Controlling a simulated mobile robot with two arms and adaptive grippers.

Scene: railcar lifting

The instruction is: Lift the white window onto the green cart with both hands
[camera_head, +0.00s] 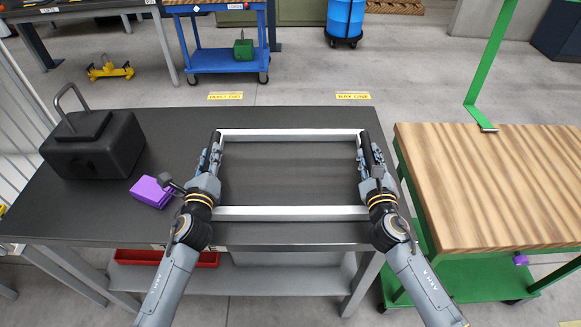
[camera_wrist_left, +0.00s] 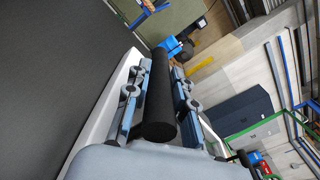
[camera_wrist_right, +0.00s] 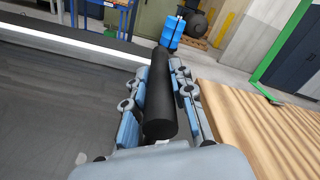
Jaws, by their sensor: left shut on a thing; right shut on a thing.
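The white window (camera_head: 292,212) is a rectangular white frame with black bars along its left and right sides, over the dark workbench (camera_head: 270,116). I cannot tell whether it touches the bench. My left gripper (camera_head: 212,160) is shut on the left black bar (camera_wrist_left: 158,95). My right gripper (camera_head: 368,160) is shut on the right black bar (camera_wrist_right: 159,95). The green cart (camera_head: 490,190) with a striped wooden top stands to the right of the bench, with a green upright post (camera_head: 490,55) at its back.
A black case with a handle (camera_head: 92,145) and a purple box (camera_head: 151,191) sit on the bench's left part. The cart's wooden top looks clear. A narrow gap separates bench and cart. A blue cart (camera_head: 225,60) stands behind.

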